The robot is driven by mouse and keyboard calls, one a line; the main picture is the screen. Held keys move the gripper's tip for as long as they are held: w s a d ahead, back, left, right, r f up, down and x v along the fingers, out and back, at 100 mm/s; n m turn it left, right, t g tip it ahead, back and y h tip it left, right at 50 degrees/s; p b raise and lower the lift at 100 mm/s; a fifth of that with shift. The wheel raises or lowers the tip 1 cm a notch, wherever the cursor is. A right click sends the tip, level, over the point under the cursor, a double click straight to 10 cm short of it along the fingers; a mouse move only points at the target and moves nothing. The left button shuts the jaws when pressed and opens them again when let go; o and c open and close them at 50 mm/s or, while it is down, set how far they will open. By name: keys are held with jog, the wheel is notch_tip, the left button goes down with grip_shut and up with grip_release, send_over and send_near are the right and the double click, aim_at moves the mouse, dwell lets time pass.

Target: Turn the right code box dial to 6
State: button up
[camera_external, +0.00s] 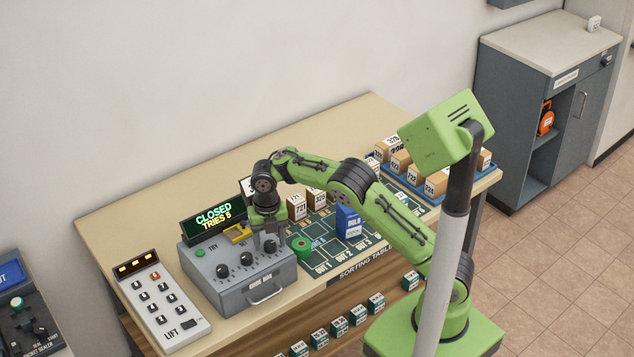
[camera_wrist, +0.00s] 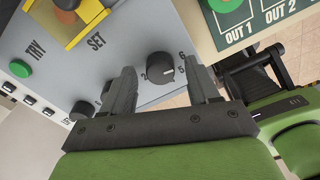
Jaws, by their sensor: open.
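The grey code box (camera_external: 252,290) stands on the table, its display reading CLOSED, TRIES 5. It has three dark dials on its sloped face. In the external view, my gripper (camera_external: 269,247) is at the right dial and mostly hides it. In the wrist view, the right dial (camera_wrist: 160,67) shows as a round black knob with a pale pointer mark toward the picture's right. Numbers, including a 2 and a 6, are printed around it. My gripper (camera_wrist: 163,72) is open, one finger on each side of this dial; contact cannot be told.
The middle dial (camera_external: 246,258) and left dial (camera_external: 222,272) sit close to the left. A green TRY button (camera_wrist: 20,68) and a yellow SET part (camera_wrist: 88,25) are behind. A green roll (camera_external: 301,244) and blue box (camera_external: 348,222) stand right of the code box.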

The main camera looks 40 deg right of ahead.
aim_at(270, 243)
notch_tip(270, 243, up, 16)
jog(key=p, duration=0.5)
jog(key=shift+f+p, duration=0.15)
jog(key=shift+p, duration=0.15)
jog(key=s+d+r+m+t+y, duration=0.2)
jog(key=s+d+r+m, duration=0.85)
jog(key=m, duration=0.35)
jog(key=s+d+f+m+t+h, duration=0.1)
jog(key=s+d+f+m, duration=0.2)
jog(key=s+d+m, duration=0.2)
jog(key=s+d+f+m+t+h, duration=0.1)
jog(key=s+d+m, duration=0.4)
jog(key=s+m, duration=0.7)
notch_tip(270, 243, down, 2)
jog(key=shift+f+m+t, duration=0.1)
jog(key=shift+m+t, duration=0.2)
jog(key=shift+t, duration=0.5)
